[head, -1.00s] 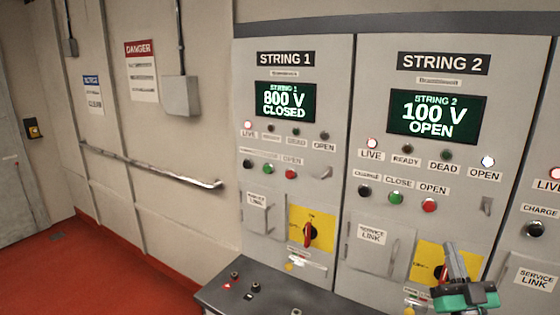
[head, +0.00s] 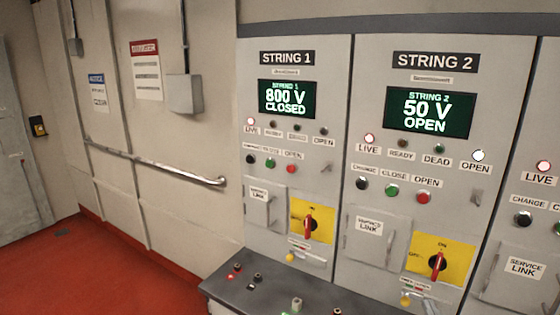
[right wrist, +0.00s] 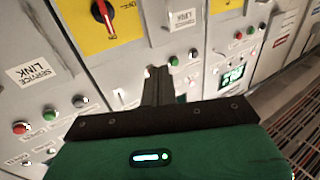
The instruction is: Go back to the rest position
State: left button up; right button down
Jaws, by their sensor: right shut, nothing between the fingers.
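My right gripper (right wrist: 158,84) shows in the right wrist view, its grey fingers shut together with nothing between them. Its green body fills the bottom of that view. My left gripper is not in view.
The String 1 cabinet (head: 340,150) reads 800 V CLOSED. The String 2 display (head: 428,111) reads 50 V OPEN. A grey console (head: 240,289) juts out below the cabinets. A handrail (head: 160,163) runs along the left wall. Red floor (head: 60,262) lies clear at left.

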jog(key=s+a+f+g, duration=0.4)
jog(key=s+f+g, duration=0.3)
jog(key=f, duration=0.5)
jog(key=s+a+f+n+g+y, duration=0.1)
jog(key=s+a+f+g, duration=0.15)
jog(key=s, duration=0.45)
jog(key=s+a+f+n+g, duration=0.1)
jog(key=s+f+g, duration=0.2)
jog(key=s, duration=0.3)
jog(key=s+a+f+n+g+y, duration=0.1)
jog(key=s+a+f+g, duration=0.15)
jog(key=s, duration=0.45)
notch_tip(320, 180, down, 34)
jog(key=g+b, duration=0.1)
pick_arm(q)
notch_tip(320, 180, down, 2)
jog(key=shift+b, duration=0.45)
pick_arm(e)
jog(key=s+d+f, duration=0.2)
jog(key=s+f, duration=0.7)
jog(key=s+d+f+g, duration=0.1)
jog(key=s+f, duration=0.8)
jog(key=s, duration=0.1)
jog(key=shift+d+f+g, duration=0.3)
jog(key=shift+d+f, duration=0.1)
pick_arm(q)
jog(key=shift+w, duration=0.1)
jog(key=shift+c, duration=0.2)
